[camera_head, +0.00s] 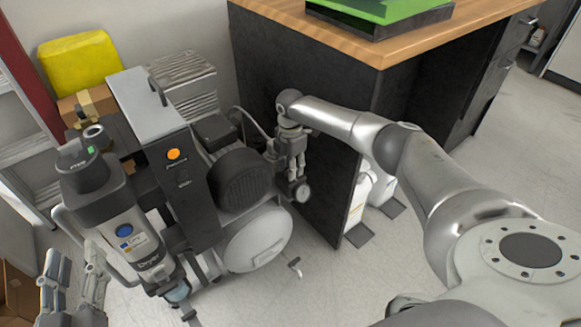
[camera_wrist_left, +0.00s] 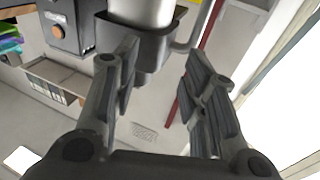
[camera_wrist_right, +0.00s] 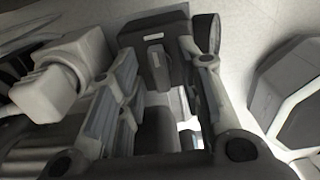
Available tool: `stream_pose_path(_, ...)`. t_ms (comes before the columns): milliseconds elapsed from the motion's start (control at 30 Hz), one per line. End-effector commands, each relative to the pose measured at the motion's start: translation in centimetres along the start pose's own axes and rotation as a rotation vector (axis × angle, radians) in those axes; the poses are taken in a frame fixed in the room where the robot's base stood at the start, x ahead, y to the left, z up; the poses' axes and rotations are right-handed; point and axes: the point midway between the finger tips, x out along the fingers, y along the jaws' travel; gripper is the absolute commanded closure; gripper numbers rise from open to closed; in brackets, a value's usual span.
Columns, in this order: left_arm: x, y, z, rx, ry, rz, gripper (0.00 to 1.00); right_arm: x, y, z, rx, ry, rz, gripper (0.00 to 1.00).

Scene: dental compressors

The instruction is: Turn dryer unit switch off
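The dryer unit (camera_head: 108,215) stands at the left in the head view, a grey and black upright body with a "Dryer" label. My left gripper (camera_head: 75,280) is open and empty in front of and below the dryer. My right gripper (camera_head: 292,165) is beside the compressor's right side; its fingers are apart in the right wrist view (camera_wrist_right: 165,75).
The compressor's motor (camera_head: 242,180) and round tank end (camera_head: 258,238) lie between my grippers. A wooden-topped counter (camera_head: 370,40) stands behind my right arm. White bottles (camera_head: 360,198) stand under it. Floor in front is clear.

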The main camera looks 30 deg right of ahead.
Motion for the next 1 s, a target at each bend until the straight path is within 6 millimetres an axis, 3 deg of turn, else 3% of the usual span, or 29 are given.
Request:
stream_pose_path(233,0.0,0.0,-0.1,0.000,0.003,0.000,0.60,0.0,0.0,0.0,0.000,0.000,0.000,0.66)
stream_pose_path(500,0.0,0.0,-0.1,0.000,0.002,0.000,0.60,0.0,0.0,0.0,0.000,0.000,0.000,1.00)
stream_pose_path(833,0.0,0.0,0.1,0.000,-0.018,0.000,0.60,-0.1,0.0,0.0,0.011,0.000,0.000,1.00)
stream_pose_path(1000,-0.6,-0.4,2.6,0.002,-0.149,-0.009,0.60,-0.2,0.0,-0.1,0.049,0.002,-0.001,1.00)
